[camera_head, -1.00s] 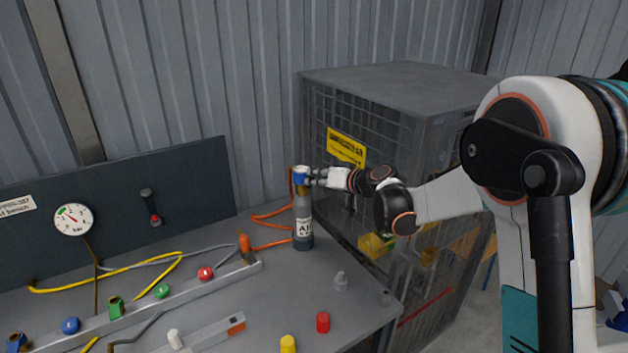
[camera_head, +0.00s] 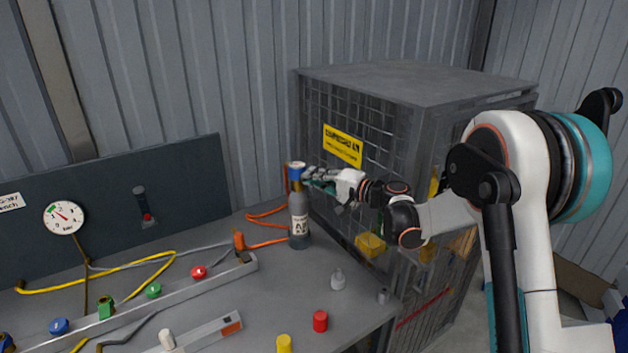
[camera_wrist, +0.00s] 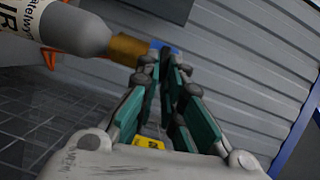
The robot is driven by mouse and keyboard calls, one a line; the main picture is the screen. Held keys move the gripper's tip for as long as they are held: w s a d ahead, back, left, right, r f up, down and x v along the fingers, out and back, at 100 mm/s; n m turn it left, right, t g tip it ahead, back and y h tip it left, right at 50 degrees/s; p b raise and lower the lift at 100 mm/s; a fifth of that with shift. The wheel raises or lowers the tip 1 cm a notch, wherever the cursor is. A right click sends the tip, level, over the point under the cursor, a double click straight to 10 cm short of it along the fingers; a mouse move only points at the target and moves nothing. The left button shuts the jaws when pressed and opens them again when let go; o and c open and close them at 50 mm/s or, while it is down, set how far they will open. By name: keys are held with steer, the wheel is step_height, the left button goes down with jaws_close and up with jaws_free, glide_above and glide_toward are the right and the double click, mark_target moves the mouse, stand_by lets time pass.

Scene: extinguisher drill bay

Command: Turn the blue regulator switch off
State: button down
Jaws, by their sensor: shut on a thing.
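A grey gas bottle (camera_head: 299,220) with a white label and a brass-coloured neck stands upright at the back right of the bench. The blue regulator switch (camera_head: 296,171) sits on top of it. My gripper (camera_head: 306,178) reaches in from the right at the height of the switch. In the wrist view the bottle (camera_wrist: 75,30) lies sideways at upper left, and a bit of the blue switch (camera_wrist: 174,48) shows behind the fingertips. My gripper (camera_wrist: 167,65) is shut on the switch there; its fingers hide most of it, so its exact setting is unclear.
A mesh cage (camera_head: 360,130) with a yellow sign stands close behind and right of the bottle. An orange hose (camera_head: 266,214) lies left of it. A rail (camera_head: 150,298) with coloured knobs, a red cap (camera_head: 320,321) and a yellow cap (camera_head: 284,344) are on the bench.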

steer(key=shift+f+m+y+b, duration=0.2)
steer(key=shift+m+y+b, duration=0.1)
steer(key=shift+m, duration=0.4)
steer(key=c, duration=1.7)
jaws_free()
steer(key=v, duration=1.2)
